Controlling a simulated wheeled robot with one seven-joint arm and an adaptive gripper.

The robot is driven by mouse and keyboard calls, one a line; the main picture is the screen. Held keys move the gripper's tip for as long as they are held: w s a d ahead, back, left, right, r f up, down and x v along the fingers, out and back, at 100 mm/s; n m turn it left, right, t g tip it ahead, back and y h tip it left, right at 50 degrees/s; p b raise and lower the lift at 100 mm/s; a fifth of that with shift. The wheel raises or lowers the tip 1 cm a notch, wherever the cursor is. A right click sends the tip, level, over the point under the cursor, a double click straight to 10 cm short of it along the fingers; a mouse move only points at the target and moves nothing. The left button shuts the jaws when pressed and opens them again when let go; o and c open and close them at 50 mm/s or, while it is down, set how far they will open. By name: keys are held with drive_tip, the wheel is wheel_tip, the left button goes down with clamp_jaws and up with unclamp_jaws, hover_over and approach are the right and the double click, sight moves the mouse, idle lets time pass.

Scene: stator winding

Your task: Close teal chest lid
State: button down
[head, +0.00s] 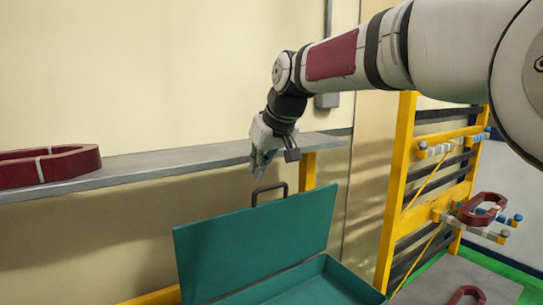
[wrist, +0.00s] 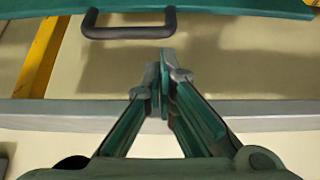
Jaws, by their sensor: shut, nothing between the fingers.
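The teal chest (head: 318,285) is in the lower middle of the head view, with its lid (head: 255,245) standing up, open. A dark handle (head: 269,190) sticks up from the lid's top edge. In the wrist view the handle (wrist: 129,32) and a strip of the lid (wrist: 230,8) are at the top. My gripper (head: 257,172) is above the lid's top edge, close to the handle and seemingly apart from it. Its fingers (wrist: 164,85) are together and hold nothing. The chest's lower part is cut off by the head view's bottom edge.
A grey shelf (head: 150,167) runs along the wall behind the lid, with a dark red ring-shaped part (head: 70,163) at its left. A yellow rack (head: 400,190) with pegs stands at the right and holds another red part (head: 482,208). A red piece (head: 466,296) lies on a grey surface below.

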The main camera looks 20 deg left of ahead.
drive_tip(key=shift+x, duration=1.85)
drive_tip(key=shift+d, duration=0.15)
